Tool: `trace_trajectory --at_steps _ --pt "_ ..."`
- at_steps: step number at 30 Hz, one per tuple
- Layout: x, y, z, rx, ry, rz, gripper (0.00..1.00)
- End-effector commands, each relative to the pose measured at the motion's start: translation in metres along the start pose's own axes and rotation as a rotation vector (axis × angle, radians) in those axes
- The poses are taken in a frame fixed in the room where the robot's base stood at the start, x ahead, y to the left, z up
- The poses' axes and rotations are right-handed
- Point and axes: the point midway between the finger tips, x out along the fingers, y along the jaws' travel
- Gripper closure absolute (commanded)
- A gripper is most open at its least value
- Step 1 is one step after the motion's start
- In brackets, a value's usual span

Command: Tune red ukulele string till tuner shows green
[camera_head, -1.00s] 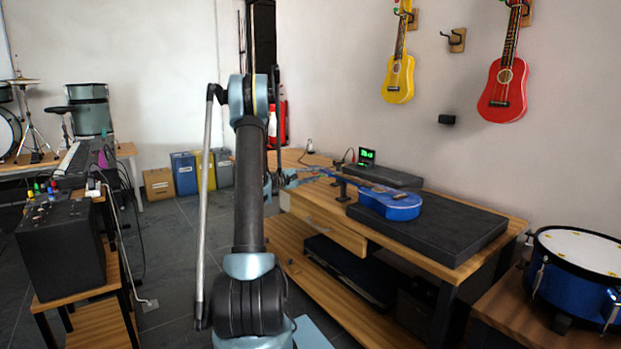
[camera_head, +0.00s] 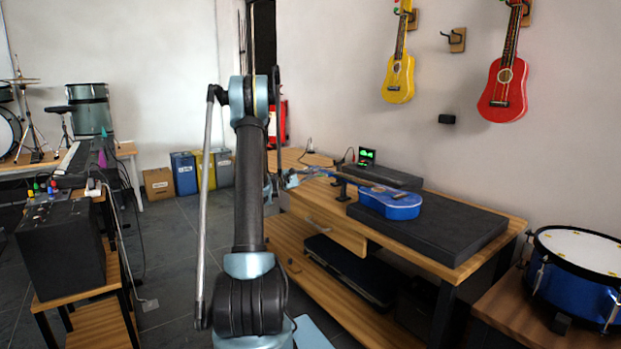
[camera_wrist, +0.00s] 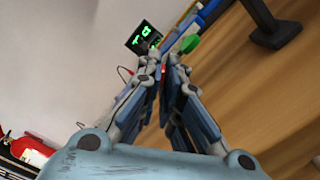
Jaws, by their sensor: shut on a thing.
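A blue ukulele (camera_head: 398,204) lies on a dark mat, its neck pointing left over a support (camera_head: 343,188). Its headstock also shows in the wrist view (camera_wrist: 207,12), with a green tuning peg (camera_wrist: 188,44) just right of my fingertips. My gripper (camera_wrist: 165,58) is shut on a tuning peg at the headstock; the fingers mostly hide that peg, and its colour is not clear. In the head view my gripper (camera_head: 287,181) is at the headstock end, partly behind my arm. The tuner (camera_head: 367,156) shows green marks on a dark screen, also in the wrist view (camera_wrist: 144,38).
The dark mat (camera_head: 455,240) covers the right of the wooden table (camera_head: 320,212). A dark flat case (camera_head: 385,175) lies behind the ukulele. Red (camera_head: 502,90) and yellow (camera_head: 398,79) ukuleles hang on the wall. A blue drum (camera_head: 575,275) stands at right.

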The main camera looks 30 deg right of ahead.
Motion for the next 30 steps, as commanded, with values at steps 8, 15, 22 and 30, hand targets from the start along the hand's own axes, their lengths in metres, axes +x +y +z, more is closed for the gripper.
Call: trace_trajectory --at_steps 8,15,22,30 --pt "-0.0001 -0.0005 0.0004 -0.261 0.0 0.018 1.0" --pt "0.0 -0.0003 0.0003 -0.489 0.0 0.035 1.0" --pt "-0.0001 -0.0007 0.0003 -0.688 0.0 0.048 1.0" --pt "-0.0002 -0.0007 0.0001 -0.861 0.001 0.061 1.0"
